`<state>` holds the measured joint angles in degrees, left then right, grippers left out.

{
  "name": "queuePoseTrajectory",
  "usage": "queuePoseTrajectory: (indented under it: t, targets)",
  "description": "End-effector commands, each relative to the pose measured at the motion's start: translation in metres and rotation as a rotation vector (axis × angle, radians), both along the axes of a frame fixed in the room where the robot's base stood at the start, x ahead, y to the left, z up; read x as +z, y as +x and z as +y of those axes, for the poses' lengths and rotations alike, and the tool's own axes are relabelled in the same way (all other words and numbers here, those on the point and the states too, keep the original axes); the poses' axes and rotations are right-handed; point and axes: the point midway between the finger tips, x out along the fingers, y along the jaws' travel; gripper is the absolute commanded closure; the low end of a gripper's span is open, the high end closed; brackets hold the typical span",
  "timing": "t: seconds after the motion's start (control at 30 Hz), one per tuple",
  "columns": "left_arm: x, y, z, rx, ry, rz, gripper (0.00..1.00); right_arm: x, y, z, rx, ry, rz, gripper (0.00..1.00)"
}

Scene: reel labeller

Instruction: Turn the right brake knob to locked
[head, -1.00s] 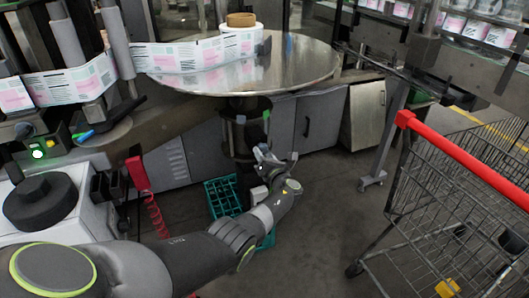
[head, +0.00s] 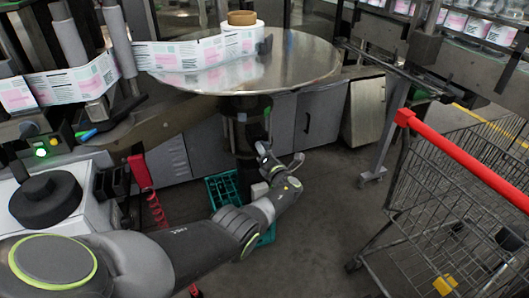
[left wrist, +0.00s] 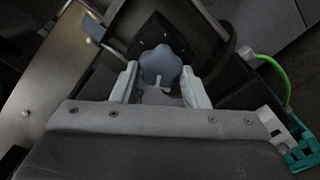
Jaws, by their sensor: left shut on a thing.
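A blue-grey star-shaped knob (left wrist: 160,65) shows in the left wrist view on a dark plate. My left gripper (left wrist: 160,84) is shut on it, with one pale finger at each side. In the head view my left gripper (head: 270,150) is low in front of the dark column (head: 245,135) under the round metal table. The knob is hard to make out there. I cannot read from the frames whether the knob is at locked. My right gripper is not in view.
The round table (head: 300,65) above the gripper carries a label reel (head: 240,40) and its label strip. A green crate (head: 222,188) lies on the floor behind my arm. A wire cart (head: 440,200) with a red handle stands at the right. Floor between is clear.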

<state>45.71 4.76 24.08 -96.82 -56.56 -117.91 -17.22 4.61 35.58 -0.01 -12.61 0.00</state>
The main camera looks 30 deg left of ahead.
Motion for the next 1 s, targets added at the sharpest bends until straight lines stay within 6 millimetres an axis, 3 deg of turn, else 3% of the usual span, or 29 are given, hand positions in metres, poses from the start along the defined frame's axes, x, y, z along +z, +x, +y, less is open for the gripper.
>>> queuePoseTrajectory:
  t: [0.17, 0.2, 0.33, 0.73, 1.0]
  targets:
    - [-0.003, -0.001, -0.001, -0.001, -0.001, 0.005, 0.83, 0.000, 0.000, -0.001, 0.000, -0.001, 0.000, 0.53]
    - [-0.003, -0.001, -0.001, -0.001, -0.001, 0.005, 0.55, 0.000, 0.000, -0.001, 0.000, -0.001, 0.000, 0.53]
    - [-0.002, -0.001, 0.000, -0.001, -0.001, 0.003, 0.39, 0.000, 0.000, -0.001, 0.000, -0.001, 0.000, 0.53]
    - [0.001, -0.005, -0.007, -0.001, -0.001, 0.001, 0.39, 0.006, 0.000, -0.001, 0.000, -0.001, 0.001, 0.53]
    - [0.002, -0.037, -0.044, -0.001, -0.005, 0.001, 0.39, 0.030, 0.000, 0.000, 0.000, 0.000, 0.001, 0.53]
